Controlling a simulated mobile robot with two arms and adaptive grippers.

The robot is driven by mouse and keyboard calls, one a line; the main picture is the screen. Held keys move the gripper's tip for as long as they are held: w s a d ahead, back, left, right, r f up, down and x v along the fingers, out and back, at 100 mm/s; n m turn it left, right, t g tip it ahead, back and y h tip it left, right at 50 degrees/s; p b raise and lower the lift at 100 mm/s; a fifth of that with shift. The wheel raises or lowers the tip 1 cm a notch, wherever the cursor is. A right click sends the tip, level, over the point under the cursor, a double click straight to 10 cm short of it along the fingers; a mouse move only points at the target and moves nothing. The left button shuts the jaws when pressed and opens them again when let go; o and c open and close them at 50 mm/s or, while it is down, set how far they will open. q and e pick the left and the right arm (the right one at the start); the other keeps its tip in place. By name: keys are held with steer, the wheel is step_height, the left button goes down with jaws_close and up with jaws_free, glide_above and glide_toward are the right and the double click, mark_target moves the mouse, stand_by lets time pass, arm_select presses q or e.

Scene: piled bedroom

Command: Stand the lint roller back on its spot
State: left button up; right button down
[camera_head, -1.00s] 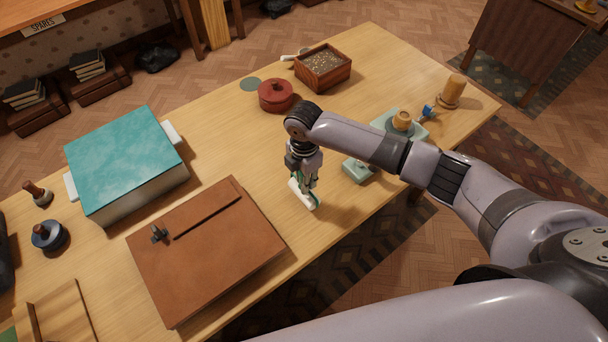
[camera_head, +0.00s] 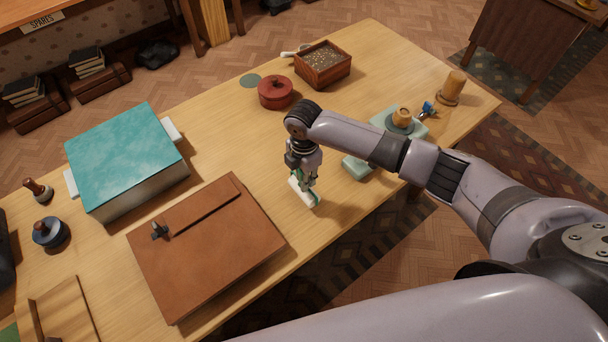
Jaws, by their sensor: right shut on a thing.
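The lint roller (camera_head: 306,194) appears to be the white piece with a bit of green that lies tilted under my right gripper (camera_head: 303,180). My right gripper points down and is shut on it near the table's front edge; the fingers hide part of it. I cannot tell whether it touches the table. A flat green round spot (camera_head: 250,81) lies bare on the table near the back edge, left of the red lidded pot. My left gripper is not in view.
The wooden table (camera_head: 225,135) holds a red pot (camera_head: 275,93), a wooden box of grains (camera_head: 322,65), a brown leather case (camera_head: 205,250), a teal-topped box (camera_head: 124,150) and a pale green scale-like object (camera_head: 358,167). Bare wood lies between my right gripper and the green spot.

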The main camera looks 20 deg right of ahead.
steer(key=shift+f+b, duration=0.6)
steer(key=shift+f, duration=0.45)
stand_by(0.4)
steer(key=c, duration=1.3)
jaws_free()
step_height(320, 180, up, 6)
steer(key=p, duration=0.5)
steer(key=shift+f+p, duration=0.15)
steer(key=shift+p, duration=0.15)
steer(key=shift+r+p, duration=0.65)
steer(key=shift+r, duration=0.55)
